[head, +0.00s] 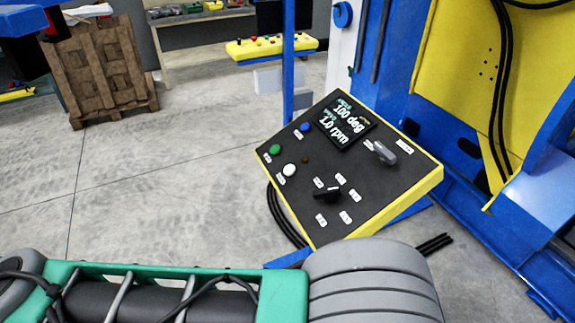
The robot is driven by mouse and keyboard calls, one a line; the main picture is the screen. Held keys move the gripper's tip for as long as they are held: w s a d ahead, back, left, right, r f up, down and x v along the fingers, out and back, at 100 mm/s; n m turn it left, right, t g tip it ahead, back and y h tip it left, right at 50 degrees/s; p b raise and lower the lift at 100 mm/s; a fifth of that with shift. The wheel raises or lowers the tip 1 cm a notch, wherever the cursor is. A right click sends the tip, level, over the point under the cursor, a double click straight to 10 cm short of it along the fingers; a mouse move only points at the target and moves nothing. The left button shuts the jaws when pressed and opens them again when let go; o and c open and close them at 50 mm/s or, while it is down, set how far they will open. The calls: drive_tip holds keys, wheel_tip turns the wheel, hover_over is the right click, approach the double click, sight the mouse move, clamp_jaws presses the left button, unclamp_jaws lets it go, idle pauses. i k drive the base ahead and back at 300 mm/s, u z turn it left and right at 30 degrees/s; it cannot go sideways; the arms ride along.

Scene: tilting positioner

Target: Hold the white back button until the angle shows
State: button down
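The white button (290,170) sits on the left side of a sloped black control panel (375,190) with yellow edges. Nothing touches it. The green button (275,150) is just above it and the blue button (305,127) is further up. The smaller labels are too small to read. My gripper is not in view; only part of my own arm crosses the bottom of the picture.
A black rotary knob (328,194) and a grey lever (381,152) stick up from the panel. The blue and yellow machine (500,90) stands close on the right. Black cables (284,215) run below the panel. Wooden pallets (97,70) stand back left; the floor between is clear.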

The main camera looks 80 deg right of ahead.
sight(289, 170)
drive_tip(key=z, duration=0.85)
drive_tip(key=i, duration=0.9)
drive_tip(key=z, duration=0.85)
